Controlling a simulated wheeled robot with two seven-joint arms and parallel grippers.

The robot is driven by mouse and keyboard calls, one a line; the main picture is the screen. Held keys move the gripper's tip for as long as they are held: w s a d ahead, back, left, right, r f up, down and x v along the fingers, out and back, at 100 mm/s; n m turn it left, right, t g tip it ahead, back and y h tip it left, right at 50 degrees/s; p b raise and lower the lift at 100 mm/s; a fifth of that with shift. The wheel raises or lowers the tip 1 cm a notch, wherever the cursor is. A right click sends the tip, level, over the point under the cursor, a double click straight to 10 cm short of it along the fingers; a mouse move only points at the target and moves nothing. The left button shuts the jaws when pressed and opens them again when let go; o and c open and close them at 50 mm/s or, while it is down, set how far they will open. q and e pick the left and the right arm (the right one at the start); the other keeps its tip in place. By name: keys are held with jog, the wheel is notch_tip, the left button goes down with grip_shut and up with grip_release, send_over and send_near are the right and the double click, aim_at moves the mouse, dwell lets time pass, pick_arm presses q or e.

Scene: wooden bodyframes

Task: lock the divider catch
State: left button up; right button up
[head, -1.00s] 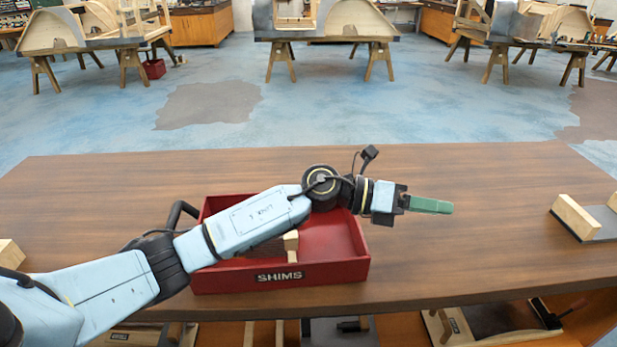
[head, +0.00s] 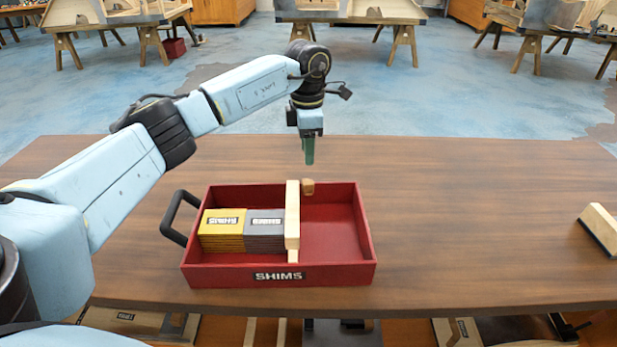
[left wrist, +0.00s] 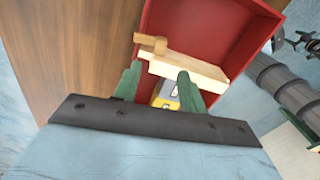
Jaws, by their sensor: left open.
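A red tray labelled SHIMS (head: 335,274) stands on the wooden table. A pale wooden divider (head: 292,215) crosses it from back to front, and it also shows in the left wrist view (left wrist: 190,70). A small brown wooden catch (head: 307,187) sits at the divider's far end, by the tray's back wall; in the left wrist view the catch (left wrist: 150,42) sticks out past the divider's end. I cannot tell its locked state. My left gripper (head: 308,150) points down above and behind the catch, open and empty, with its green fingers (left wrist: 158,82) apart. My right gripper is not in view.
Yellow shims (head: 222,230) and grey shims (head: 265,230) fill the tray's left side; its right side is empty. A black handle (head: 172,215) is on the left wall. A wooden block (head: 600,228) lies far right. The table between is clear.

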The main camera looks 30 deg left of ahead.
aim_at(306, 182)
pick_arm(q)
notch_tip(306, 182, down, 8)
jog(key=shift+f, duration=0.55)
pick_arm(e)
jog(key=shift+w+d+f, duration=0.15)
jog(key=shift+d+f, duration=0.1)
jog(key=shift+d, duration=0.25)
pick_arm(q)
jog(key=shift+c, duration=0.8)
grip_shut()
jog(key=shift+s+a+m, duration=0.1)
jog(key=shift+a+m, duration=0.05)
jog(key=shift+m, duration=0.55)
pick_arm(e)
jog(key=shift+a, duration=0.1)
